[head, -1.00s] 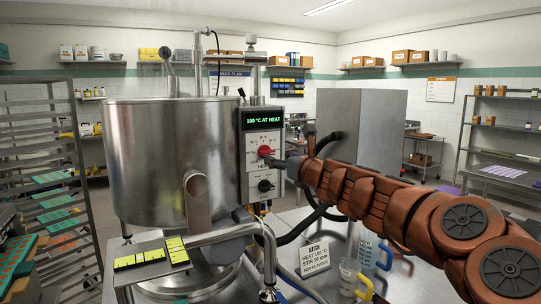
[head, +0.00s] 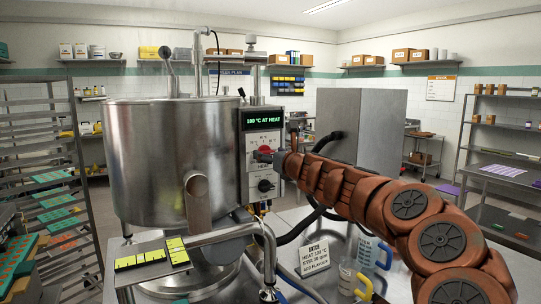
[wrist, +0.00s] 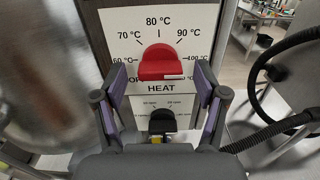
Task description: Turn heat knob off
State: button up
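The red heat knob (head: 265,153) sits on the white dial plate of the kettle's control box. In the wrist view the red knob (wrist: 160,62) stands above the word HEAT, inside a scale from 60 to 100 °C. A white mark shows at its lower right, towards 100 °C. The OFF label at lower left is partly hidden by a finger. My gripper (wrist: 160,75) is open, with one purple-padded finger on each side of the knob and gaps between. In the head view my gripper (head: 279,160) is close to the panel. The display (head: 263,125) reads 100 °C AT HEAT.
A black knob (wrist: 162,122) sits just below the heat knob. The steel kettle (head: 165,150) stands directly left of the panel. Dark hoses (head: 300,228) run on the right. A small sign (head: 315,257) and measuring jugs (head: 372,256) stand on the table.

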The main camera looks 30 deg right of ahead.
jog(key=c, duration=1.1)
